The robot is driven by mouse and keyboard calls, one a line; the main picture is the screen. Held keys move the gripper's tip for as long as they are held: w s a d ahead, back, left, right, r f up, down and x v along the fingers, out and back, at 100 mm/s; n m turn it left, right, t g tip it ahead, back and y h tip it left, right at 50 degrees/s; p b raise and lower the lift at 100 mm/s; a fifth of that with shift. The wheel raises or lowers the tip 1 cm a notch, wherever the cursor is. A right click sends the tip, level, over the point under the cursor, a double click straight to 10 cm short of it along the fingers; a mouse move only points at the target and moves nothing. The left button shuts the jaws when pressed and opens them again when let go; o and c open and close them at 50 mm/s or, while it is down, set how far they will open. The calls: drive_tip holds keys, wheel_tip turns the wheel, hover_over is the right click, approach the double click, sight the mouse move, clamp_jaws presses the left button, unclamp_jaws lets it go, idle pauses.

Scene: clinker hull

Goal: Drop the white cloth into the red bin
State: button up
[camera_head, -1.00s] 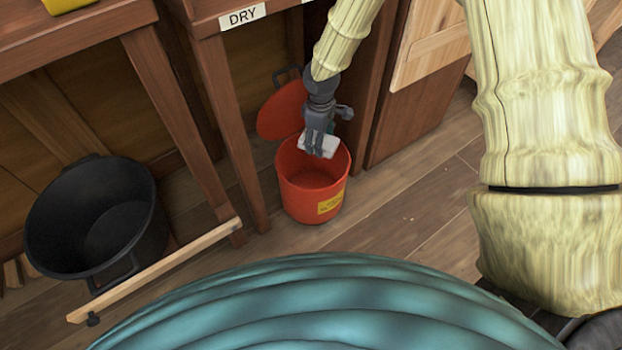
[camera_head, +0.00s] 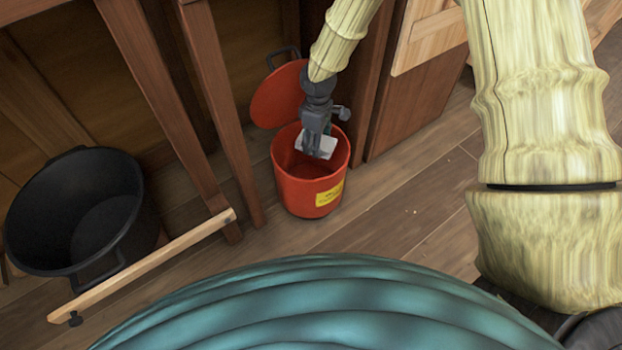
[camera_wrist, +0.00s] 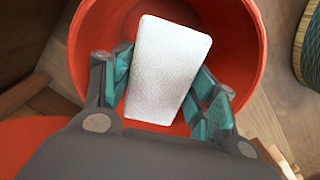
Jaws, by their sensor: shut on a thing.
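The white cloth (camera_head: 318,146) looks like a small folded white block. My gripper (camera_head: 317,143) is shut on it and holds it at the mouth of the red bin (camera_head: 302,190). In the wrist view, the cloth (camera_wrist: 168,72) sits between the two teal-padded fingers of my gripper (camera_wrist: 160,88), with the bin's red rim (camera_wrist: 259,60) around it. The bin stands upright on the floor with a yellow label. Its red lid (camera_head: 277,95) is swung open at the back. The bin's floor is largely hidden by the cloth and my gripper.
A black tub (camera_head: 75,210) stands on the floor at the left, with a wooden bar (camera_head: 140,265) in front of it. Wooden posts (camera_head: 222,110) and a panel (camera_head: 425,90) flank the bin. The plank floor right of the bin is clear.

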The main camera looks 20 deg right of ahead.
drive_tip(key=o, duration=1)
drive_tip(key=shift+r, duration=0.1)
wheel_tip(320, 180, up, 12)
idle(0.6)
